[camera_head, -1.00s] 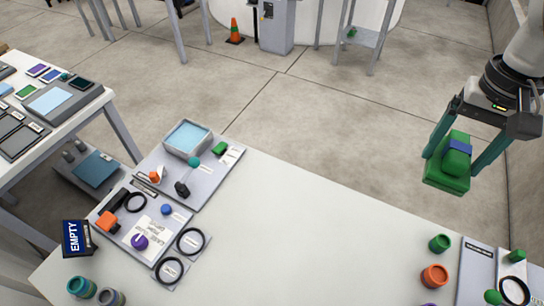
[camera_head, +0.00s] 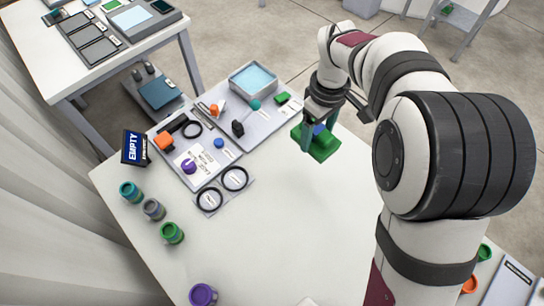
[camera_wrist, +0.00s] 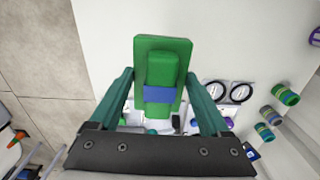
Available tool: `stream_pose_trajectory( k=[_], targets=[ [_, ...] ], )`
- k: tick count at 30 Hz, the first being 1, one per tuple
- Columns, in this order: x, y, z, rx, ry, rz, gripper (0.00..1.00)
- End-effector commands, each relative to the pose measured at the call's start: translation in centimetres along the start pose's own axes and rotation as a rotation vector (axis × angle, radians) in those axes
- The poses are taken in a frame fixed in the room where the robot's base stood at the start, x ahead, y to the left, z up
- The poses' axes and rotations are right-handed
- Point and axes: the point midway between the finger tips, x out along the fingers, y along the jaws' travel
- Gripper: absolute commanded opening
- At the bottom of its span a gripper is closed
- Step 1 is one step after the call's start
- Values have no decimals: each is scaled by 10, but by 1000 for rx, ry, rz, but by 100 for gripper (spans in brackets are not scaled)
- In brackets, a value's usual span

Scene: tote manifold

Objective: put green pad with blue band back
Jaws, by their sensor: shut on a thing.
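The green pad with the blue band (camera_head: 322,145) is held in my gripper (camera_head: 320,127), above the white table near its far right edge. In the wrist view the green pad (camera_wrist: 162,62) has a flat green base, a raised green block and a blue band (camera_wrist: 160,94) across that block. My gripper's two teal fingers (camera_wrist: 163,95) stand on either side of the block, shut on it. The table below the pad is partly hidden by it.
A grey board with a blue-filled tray (camera_head: 253,78), a dark knob and a small green block (camera_head: 282,98) lies left of the pad. Black rings (camera_head: 235,178), an EMPTY sign (camera_head: 134,147) and several coloured cups (camera_head: 172,233) stand further left. The table's middle is clear.

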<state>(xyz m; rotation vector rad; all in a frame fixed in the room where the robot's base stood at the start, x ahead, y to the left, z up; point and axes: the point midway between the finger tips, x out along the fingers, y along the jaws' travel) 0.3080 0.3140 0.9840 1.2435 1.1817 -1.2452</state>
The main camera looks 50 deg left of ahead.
Motion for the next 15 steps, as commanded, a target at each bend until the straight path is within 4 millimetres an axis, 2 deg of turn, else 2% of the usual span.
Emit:
stream_pose_trajectory(
  k=[5,12,15],
  targets=[
    [21,-22,-29,-60,0,-1,28],
    [63,-60,-89,-55,1,0,28],
    [73,-68,-103,-52,1,0,28]
  ],
)
